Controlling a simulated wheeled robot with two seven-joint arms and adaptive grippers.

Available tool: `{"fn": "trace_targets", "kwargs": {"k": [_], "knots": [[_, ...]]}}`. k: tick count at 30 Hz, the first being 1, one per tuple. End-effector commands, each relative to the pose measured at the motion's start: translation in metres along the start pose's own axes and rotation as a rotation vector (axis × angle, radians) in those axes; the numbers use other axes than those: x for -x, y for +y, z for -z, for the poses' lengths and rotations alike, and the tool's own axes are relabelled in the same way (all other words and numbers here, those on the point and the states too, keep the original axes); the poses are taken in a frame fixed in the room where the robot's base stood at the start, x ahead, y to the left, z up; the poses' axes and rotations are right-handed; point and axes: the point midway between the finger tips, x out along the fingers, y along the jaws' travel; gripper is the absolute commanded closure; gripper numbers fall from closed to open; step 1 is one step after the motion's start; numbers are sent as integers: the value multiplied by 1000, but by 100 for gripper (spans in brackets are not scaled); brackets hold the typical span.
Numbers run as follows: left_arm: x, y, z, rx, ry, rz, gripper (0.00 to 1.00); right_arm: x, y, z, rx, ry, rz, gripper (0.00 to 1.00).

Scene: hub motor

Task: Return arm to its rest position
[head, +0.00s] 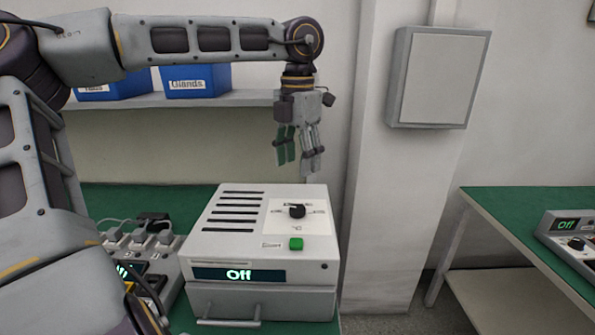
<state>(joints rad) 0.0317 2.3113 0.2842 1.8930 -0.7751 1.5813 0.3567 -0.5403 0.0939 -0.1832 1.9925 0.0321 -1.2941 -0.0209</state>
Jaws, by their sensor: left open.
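My left arm comes in from the left and reaches across the top of the head view. Its gripper (299,160) hangs pointing down, open and empty, above the back of a white device (245,235). It is apart from the device. The device has a black knob, a green button, dark vent slots and a display that reads "Off". My right gripper does not show.
Blue bins (196,82), one labelled "Glands", stand on a shelf (200,100) behind my arm. Plugs and a power strip (140,243) lie left of the device. A wall box (438,78) hangs right. A second green table (530,225) holds another device (570,240) reading "Off".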

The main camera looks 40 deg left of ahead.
Motion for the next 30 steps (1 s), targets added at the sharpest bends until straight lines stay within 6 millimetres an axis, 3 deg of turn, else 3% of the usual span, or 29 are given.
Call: {"fn": "trace_targets", "kwargs": {"k": [23,30], "knots": [[6,0,0,-1,1,0,44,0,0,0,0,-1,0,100],[17,0,0,-1,1,0,44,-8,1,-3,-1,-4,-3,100]]}}
